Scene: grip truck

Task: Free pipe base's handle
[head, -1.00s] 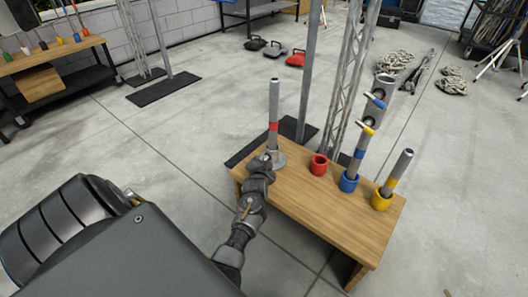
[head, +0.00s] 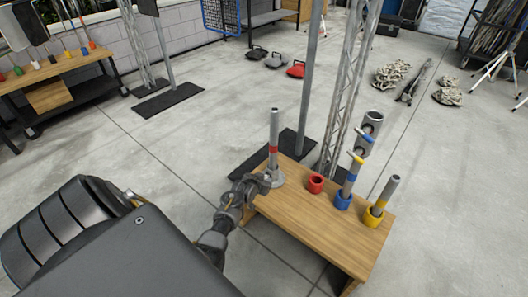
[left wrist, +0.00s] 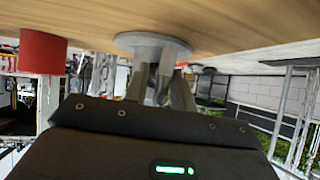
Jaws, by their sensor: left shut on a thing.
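A grey pipe with a red band (head: 274,140) stands upright in a grey round pipe base (head: 277,180) at the left end of a wooden bench (head: 318,215). My left gripper (head: 264,182) is low beside the pipe, shut on the pipe base. The left wrist view is upside down and shows the base's round foot (left wrist: 150,42) flat on the wood, with the fingers (left wrist: 158,88) around the part above it. The exact grip and any handle are hidden. My right gripper is not in view.
On the bench stand an empty red cup (head: 316,184), a blue cup (head: 343,200) holding a blue-banded pipe and a yellow cup (head: 373,217) holding a yellow-banded pipe. A metal post (head: 308,85) and truss (head: 350,85) rise behind.

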